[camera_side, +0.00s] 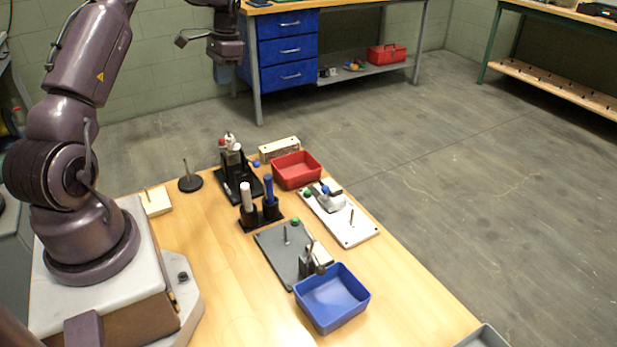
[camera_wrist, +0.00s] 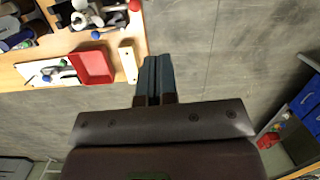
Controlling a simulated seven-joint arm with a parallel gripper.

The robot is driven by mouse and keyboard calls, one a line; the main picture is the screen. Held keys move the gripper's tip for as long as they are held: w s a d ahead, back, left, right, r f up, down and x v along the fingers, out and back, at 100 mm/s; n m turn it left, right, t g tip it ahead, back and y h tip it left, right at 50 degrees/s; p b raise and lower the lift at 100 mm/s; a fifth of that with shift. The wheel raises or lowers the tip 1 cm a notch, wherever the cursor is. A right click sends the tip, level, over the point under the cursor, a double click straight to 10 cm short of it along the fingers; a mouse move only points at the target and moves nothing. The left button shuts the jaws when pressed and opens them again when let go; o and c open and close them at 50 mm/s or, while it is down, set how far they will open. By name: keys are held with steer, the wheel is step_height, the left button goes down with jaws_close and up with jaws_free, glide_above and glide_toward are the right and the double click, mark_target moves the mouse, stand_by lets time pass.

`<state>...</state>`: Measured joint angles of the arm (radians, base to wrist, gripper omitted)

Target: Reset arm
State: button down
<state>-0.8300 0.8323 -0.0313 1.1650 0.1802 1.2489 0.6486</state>
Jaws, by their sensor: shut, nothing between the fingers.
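My gripper (camera_side: 223,76) is raised high above the back of the wooden table in the side view, pointing down. In the wrist view my gripper (camera_wrist: 154,76) shows its two dark blue-grey fingers closed together with nothing between them. It hangs apart from everything on the table, with grey floor behind the fingers in the wrist view. My arm stands upright from its base at the left in the side view.
A red bin (camera_side: 297,170), a blue bin (camera_side: 332,298), a white plate (camera_side: 357,231), a grey plate (camera_side: 270,262) and a black stand with a white and a blue cylinder (camera_side: 269,189) sit on the table. A blue drawer cabinet (camera_side: 288,48) stands behind.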

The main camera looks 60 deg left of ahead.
steer(key=s+d+r+n+t, duration=0.1)
steer(key=d+r, duration=0.3)
steer(key=d, duration=0.6)
steer(key=s+d+r+n+t, duration=0.15)
steer(key=d+r, duration=0.35)
steer(key=d, duration=0.5)
steer(key=s+d+r+m+t, duration=0.1)
steer(key=s+d+r+t, duration=0.1)
steer(key=s+d, duration=0.3)
steer(key=s+d+r+m+t, duration=0.2)
steer(key=s+d, duration=0.4)
steer(key=d, duration=0.7)
steer(key=shift+d+r+t, duration=0.3)
steer(key=shift+r+t, duration=0.25)
steer(key=shift+r, duration=0.3)
steer(key=shift+m, duration=0.25)
